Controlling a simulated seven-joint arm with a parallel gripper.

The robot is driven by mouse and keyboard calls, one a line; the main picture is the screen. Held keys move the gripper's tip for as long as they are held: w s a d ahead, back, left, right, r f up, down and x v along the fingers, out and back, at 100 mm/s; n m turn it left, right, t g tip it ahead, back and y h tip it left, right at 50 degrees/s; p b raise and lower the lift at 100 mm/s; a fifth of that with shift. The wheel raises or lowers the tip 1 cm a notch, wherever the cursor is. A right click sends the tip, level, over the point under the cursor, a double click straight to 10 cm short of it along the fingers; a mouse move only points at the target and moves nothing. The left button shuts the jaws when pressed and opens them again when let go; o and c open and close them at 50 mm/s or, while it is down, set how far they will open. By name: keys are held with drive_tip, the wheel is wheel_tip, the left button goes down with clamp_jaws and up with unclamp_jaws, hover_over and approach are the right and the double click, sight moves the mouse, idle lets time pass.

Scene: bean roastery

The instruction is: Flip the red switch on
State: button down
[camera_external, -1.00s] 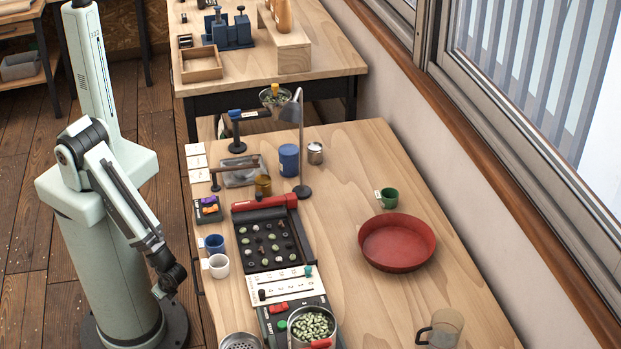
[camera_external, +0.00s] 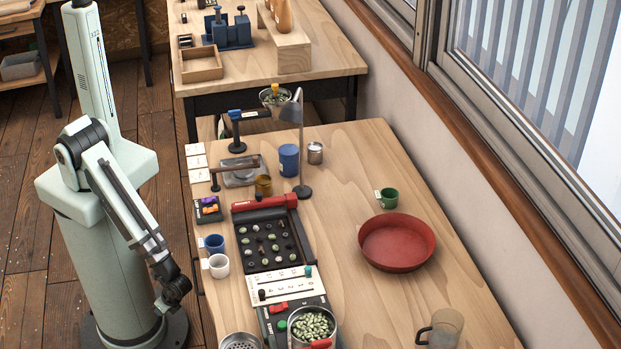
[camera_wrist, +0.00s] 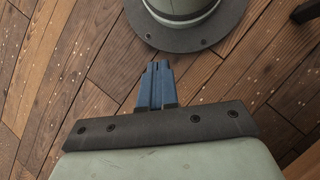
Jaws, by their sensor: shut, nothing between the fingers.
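The red switch (camera_external: 278,308) sits on a dark box on the near part of the wooden table, just left of a metal pot of pale green beans. I cannot tell its on or off position at this size. In the wrist view my gripper (camera_wrist: 157,68) has its blue fingers together, with nothing between them. It hangs over the wooden floor beside my base, off the table's left edge and left of the red switch. The switch is not in the wrist view.
White (camera_external: 219,265) and blue (camera_external: 214,243) cups stand near the left edge.

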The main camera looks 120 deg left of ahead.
drive_tip(key=w+d+r+m+t, duration=0.1)
drive_tip(key=w+d+r+m, duration=0.1)
drive_tip(key=w+d+r, duration=0.65)
drive_tip(key=w+d+r+m+t, duration=0.15)
drive_tip(key=w+d+r, duration=0.45)
drive_tip(key=w, duration=0.6)
drive_tip(key=w+d+r+m+t, duration=0.1)
drive_tip(key=w+d+r+m, duration=0.1)
drive_tip(key=w+d+r, duration=0.7)
drive_tip(key=w+a+r+m+t+y, duration=0.1)
drive_tip(key=w+a+r, duration=0.2)
drive_tip(key=w+r, duration=0.55)
drive_tip(key=w+a+r+m+t, duration=0.25)
drive_tip(key=w+r, duration=0.35)
drive_tip(key=r, duration=0.5)
wheel_tip(320, 180, up, 10)
drive_tip(key=f+y, duration=0.1)
drive_tip(key=y, duration=0.1)
hover_over(285, 305)
drive_tip(key=s+d, duration=0.2)
drive_tip(key=shift+r+t, duration=0.25)
drive_tip(key=shift+t, duration=0.15)
drive_tip(key=shift+f, duration=0.1)
drive_tip(key=f, duration=0.4)
drive_tip(key=w+a+f, duration=0.1)
drive_tip(key=f, duration=0.8)
drive_tip(key=shift+w+a+f, duration=0.25)
drive_tip(key=shift+w+f, duration=0.1)
